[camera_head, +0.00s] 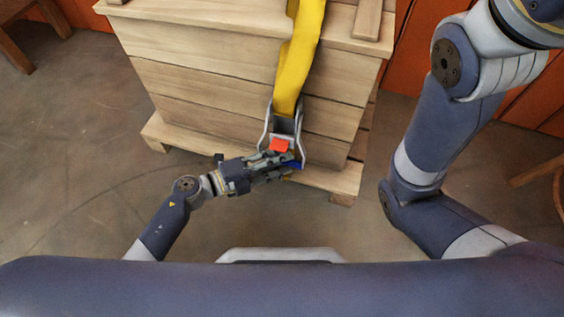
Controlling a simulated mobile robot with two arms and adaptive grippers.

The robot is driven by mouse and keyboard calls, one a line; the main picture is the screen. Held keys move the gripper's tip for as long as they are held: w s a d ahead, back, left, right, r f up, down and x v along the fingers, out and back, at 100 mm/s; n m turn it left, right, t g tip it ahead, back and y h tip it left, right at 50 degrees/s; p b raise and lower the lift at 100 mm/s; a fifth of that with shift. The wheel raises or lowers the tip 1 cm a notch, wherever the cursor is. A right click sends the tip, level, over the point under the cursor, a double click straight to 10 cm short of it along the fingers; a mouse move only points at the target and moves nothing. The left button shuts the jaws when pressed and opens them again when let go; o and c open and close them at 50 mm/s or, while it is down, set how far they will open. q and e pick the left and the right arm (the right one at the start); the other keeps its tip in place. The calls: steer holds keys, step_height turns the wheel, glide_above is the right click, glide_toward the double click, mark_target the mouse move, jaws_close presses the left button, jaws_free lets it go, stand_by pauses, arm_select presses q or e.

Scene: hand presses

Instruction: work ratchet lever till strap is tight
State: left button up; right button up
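A yellow strap (297,68) runs down over the top edge and front of a wooden crate (205,85). It ends in a grey metal ratchet (285,125) on the crate's front. A red-orange part (279,145) and a blue part (295,164) show at the ratchet's lower end. My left gripper (284,163) is at the ratchet's lower end, its fingers next to the red and blue parts. The fingers overlap the lever end, and I cannot tell whether they grip it. My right arm rises at the right; its gripper is outside the view.
The crate stands on wooden skids (333,181) on a bare grey-brown floor (70,130). Orange panels (520,90) stand behind at the right. Wooden furniture legs (52,18) show at the upper left. Floor left of the crate is clear.

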arm_select(q)
steer(key=shift+w+d, duration=0.2)
steer(key=shift+d, duration=0.25)
steer(key=shift+c, duration=0.2)
jaws_close()
